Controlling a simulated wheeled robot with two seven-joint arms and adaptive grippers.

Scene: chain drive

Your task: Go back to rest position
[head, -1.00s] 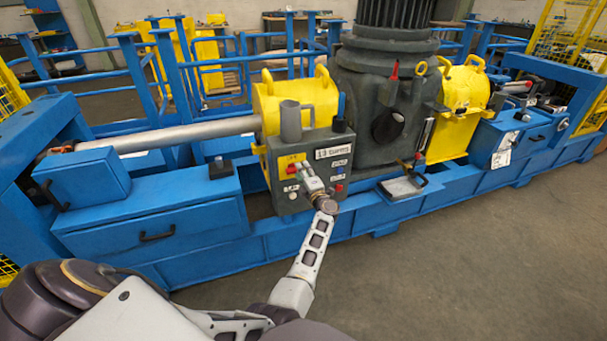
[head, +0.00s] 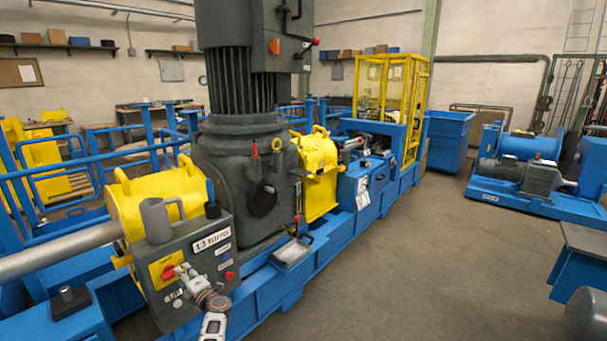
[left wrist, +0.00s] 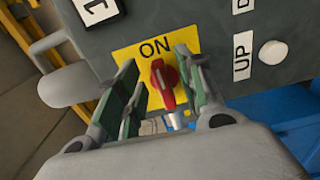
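The grey control box (head: 200,262) stands at the left front of the machine, with a "13 turns" label. Its yellow plate (head: 160,268) bears a red switch knob (head: 168,273). My left gripper (head: 183,283) is close in front of this plate. In the left wrist view, the open left gripper (left wrist: 160,90) has one finger on each side of the red knob (left wrist: 164,84), with gaps beside it. The word "ON" shows above the knob. A white button marked "UP" (left wrist: 272,52) is to the right. My right gripper is not in view.
A grey motor housing (head: 225,155) and yellow bearing covers (head: 160,197) stand on the blue frame (head: 300,272). Open floor (head: 420,260) lies to the right, before another blue machine (head: 525,190).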

